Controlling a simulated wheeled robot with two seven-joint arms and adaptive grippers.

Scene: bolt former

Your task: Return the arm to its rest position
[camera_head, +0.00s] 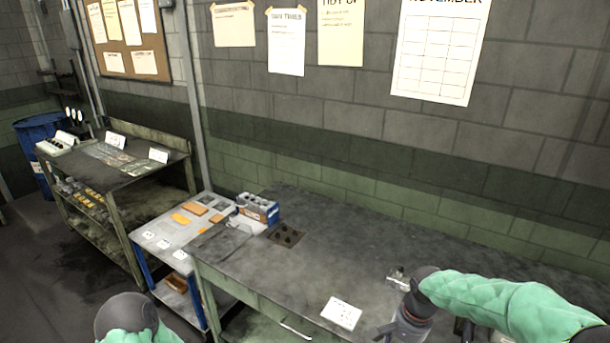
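My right arm comes in from the right in a green sleeve and bends down over the front right of the dark workbench (340,250). My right gripper (384,333) points down at the bottom edge of the view. It is partly cut off, so I cannot tell whether it is open or shut, and no held thing shows. Only a dark joint and green sleeve of my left arm show at the bottom left. My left gripper is out of view.
A small metal fixture (398,274) stands on the bench behind my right wrist. A white card (341,313) lies near the front edge. A blue-and-grey bin (258,208) and a dark holed plate (286,235) are at the left end. The bench's middle is clear.

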